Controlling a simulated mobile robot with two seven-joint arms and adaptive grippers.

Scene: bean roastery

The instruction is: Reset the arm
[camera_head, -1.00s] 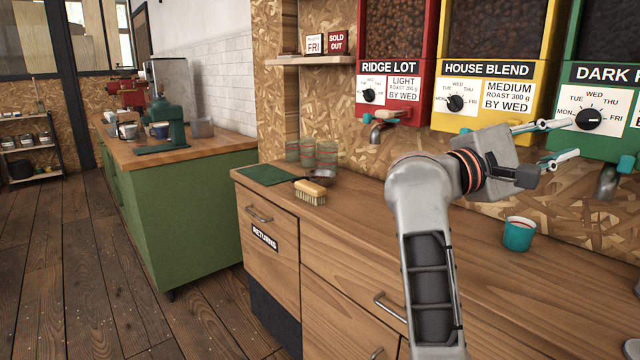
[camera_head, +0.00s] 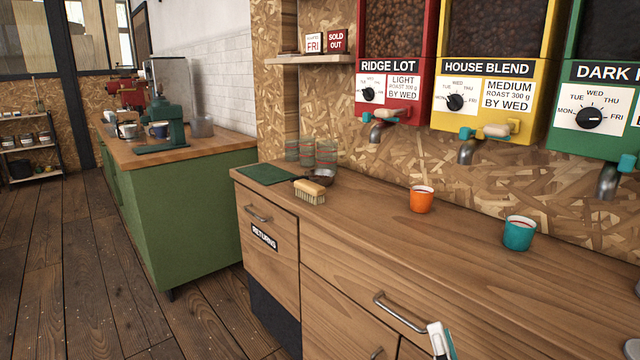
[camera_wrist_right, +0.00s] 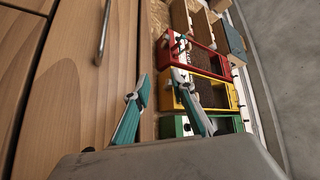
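My right gripper (camera_head: 440,340) shows only in part at the bottom edge of the head view, in front of the wooden drawers. In the right wrist view, its two teal and white fingers (camera_wrist_right: 160,82) stand apart with nothing between them. The rest of my right arm is out of the head view. My left gripper is not in view.
An orange cup (camera_head: 421,199) and a teal cup (camera_head: 519,233) stand on the counter (camera_head: 400,250) below the red (camera_head: 396,95), yellow (camera_head: 486,95) and green (camera_head: 595,110) dispensers. A brush (camera_head: 310,191) lies farther left. A drawer handle (camera_head: 400,312) juts out near my gripper.

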